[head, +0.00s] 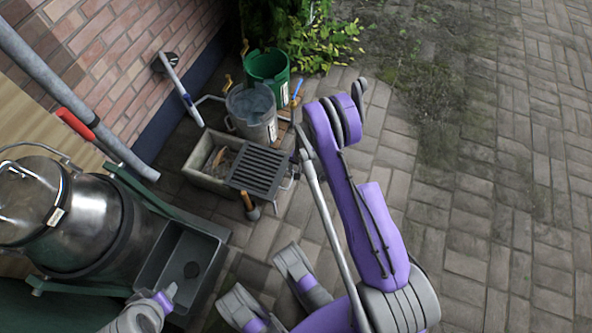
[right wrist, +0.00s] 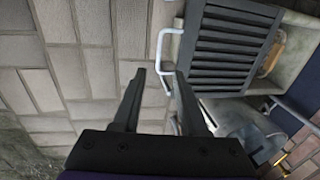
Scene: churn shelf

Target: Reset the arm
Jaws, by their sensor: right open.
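My right arm, purple and grey, reaches up the middle of the head view. Its gripper shows in the right wrist view (right wrist: 160,78), with two dark fingers apart and nothing held between them. The fingertips point over paving, and a thin white handle (right wrist: 161,48) appears just beyond them. Whether a finger touches the handle I cannot tell. In the head view the right gripper is largely hidden by its own arm, beside the slatted grate (head: 259,170). Purple and grey parts of mine show at the lower left, but no left gripper can be made out.
The grate lies over a stone trough (head: 205,183) by the brick wall (head: 110,60). A metal churn (head: 90,222) and dark sink (head: 180,268) are at left. Paving (head: 480,200) at right is clear.

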